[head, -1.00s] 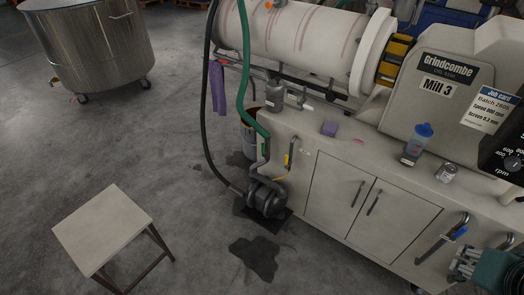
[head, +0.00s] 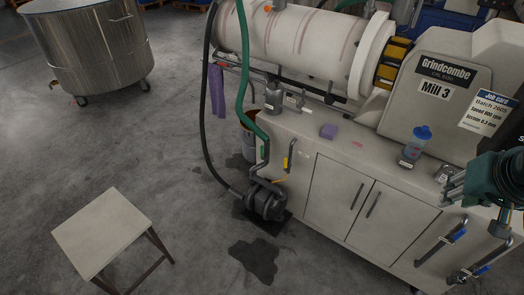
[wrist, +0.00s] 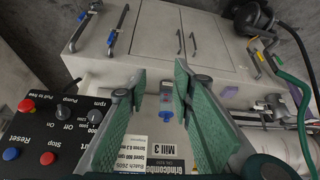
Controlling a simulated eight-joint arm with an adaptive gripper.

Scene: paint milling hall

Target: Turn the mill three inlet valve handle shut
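Mill 3 (head: 436,89) is a cream machine on a cabinet base. A valve with a yellow handle (head: 290,155) is on the cabinet's left end, above the dark pump (head: 265,199); the handle stands nearly upright. Two pipes with blue handles, one upper (head: 455,236) and one lower (head: 481,271), are on the front at the lower right. I cannot read which valve is the inlet. My gripper (head: 451,190) is above the cabinet's right part, far from the yellow handle. In the wrist view my gripper (wrist: 165,100) is open and empty, its green-padded fingers apart.
A green hose (head: 243,75) and black hose (head: 204,130) hang at the left. A stool (head: 105,232) and steel vat (head: 87,45) stand on open floor.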

